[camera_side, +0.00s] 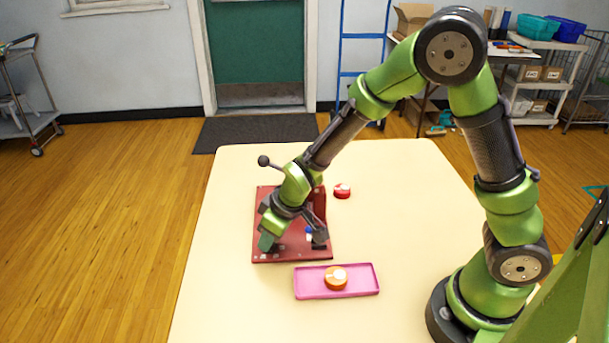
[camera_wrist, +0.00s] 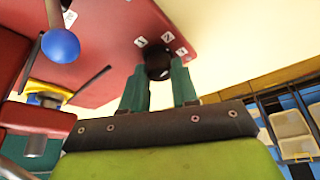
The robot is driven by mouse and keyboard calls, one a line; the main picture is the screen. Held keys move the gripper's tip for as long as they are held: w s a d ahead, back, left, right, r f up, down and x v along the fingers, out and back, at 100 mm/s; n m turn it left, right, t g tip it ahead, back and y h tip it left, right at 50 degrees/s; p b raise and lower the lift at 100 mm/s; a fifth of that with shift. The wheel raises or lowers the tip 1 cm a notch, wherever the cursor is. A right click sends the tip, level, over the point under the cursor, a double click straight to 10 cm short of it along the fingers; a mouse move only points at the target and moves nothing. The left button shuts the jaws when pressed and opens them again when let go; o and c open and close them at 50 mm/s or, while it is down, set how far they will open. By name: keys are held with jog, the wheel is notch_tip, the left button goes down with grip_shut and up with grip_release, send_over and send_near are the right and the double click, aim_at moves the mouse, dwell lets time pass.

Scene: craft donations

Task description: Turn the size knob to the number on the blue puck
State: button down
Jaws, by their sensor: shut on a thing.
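A dark red press-like device (camera_side: 262,203) stands on the table. In the wrist view its red plate (camera_wrist: 105,30) carries a black round knob (camera_wrist: 158,62) with small white number labels (camera_wrist: 168,37) around it. I cannot read the numbers surely, nor see where the knob points. My gripper (camera_wrist: 159,84) has its green fingers on either side of the knob, shut on it. In the side view my gripper (camera_side: 267,243) reaches down at the device's front left, hiding the knob. I can make out no blue puck. An orange puck (camera_side: 336,278) with a pale top lies in a pink tray (camera_side: 369,283).
A blue ball (camera_wrist: 60,46) on a rod and a yellow part (camera_wrist: 47,91) are left of my fingers in the wrist view. A dark ball-ended lever (camera_side: 263,161) sticks out. The table's right side (camera_side: 410,220) is clear.

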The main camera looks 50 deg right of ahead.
jog(key=m+h, duration=0.1)
jog(key=m, duration=0.3)
jog(key=shift+s+a+m+h, duration=0.1)
jog(key=shift+a+m+h, duration=0.1)
jog(key=shift+m+h, duration=0.15)
jog(key=shift+m+g+h, duration=0.3)
jog(key=shift+m+h, duration=0.55)
jog(key=shift+m, duration=1.3)
jog(key=c, duration=0.9)
grip_release()
jog(key=shift+o, duration=0.2)
jog(key=v, duration=1.6)
jog(key=shift+r, duration=0.4)
jog(key=shift+s+a, duration=0.1)
jog(key=shift+a, duration=0.05)
